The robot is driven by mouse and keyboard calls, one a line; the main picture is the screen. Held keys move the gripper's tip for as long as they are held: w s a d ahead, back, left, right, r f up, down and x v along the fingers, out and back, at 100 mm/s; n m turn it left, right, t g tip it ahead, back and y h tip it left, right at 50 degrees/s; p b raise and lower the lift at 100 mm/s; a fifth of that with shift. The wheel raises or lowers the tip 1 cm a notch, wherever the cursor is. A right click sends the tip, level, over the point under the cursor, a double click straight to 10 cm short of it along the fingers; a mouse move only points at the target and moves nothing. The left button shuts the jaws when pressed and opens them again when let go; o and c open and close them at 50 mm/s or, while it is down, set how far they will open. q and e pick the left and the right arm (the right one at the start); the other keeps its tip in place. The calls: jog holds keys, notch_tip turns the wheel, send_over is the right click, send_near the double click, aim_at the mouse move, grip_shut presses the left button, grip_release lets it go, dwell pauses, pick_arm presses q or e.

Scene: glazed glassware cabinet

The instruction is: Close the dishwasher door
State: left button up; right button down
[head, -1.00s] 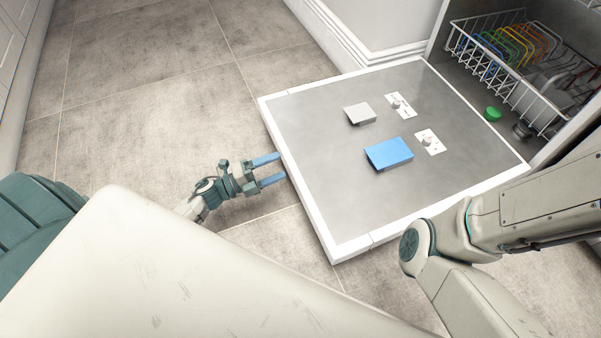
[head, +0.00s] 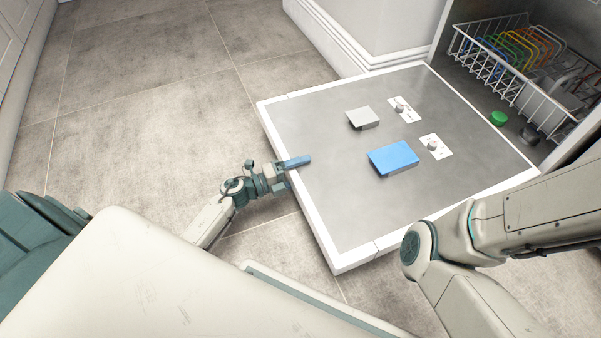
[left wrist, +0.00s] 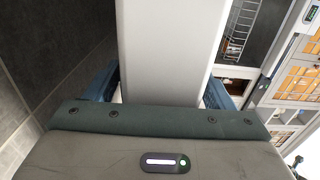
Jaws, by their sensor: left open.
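The dishwasher door (head: 330,200) is folded down open, its grey inner face up with a white rim. My left gripper (head: 292,168) is at the door's outer edge, open. One blue finger lies over the top of the rim; the other is hidden, apparently under the door. In the left wrist view, a pale panel, the door (left wrist: 165,50), stands between the two spread blue fingers of my left gripper (left wrist: 160,88). I cannot tell whether the fingers touch it. My right gripper is out of view.
A blue detergent flap (head: 393,157), a grey flap (head: 363,118) and two small white knob plates are on the door. A white dish rack (head: 515,75) with coloured plates sits inside the dishwasher. My right arm crosses near the door's right side. Floor at left is clear.

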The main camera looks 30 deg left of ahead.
pick_arm(q)
jog(key=c, duration=1.4)
jog(key=shift+o, duration=0.2)
jog(key=shift+r, duration=0.1)
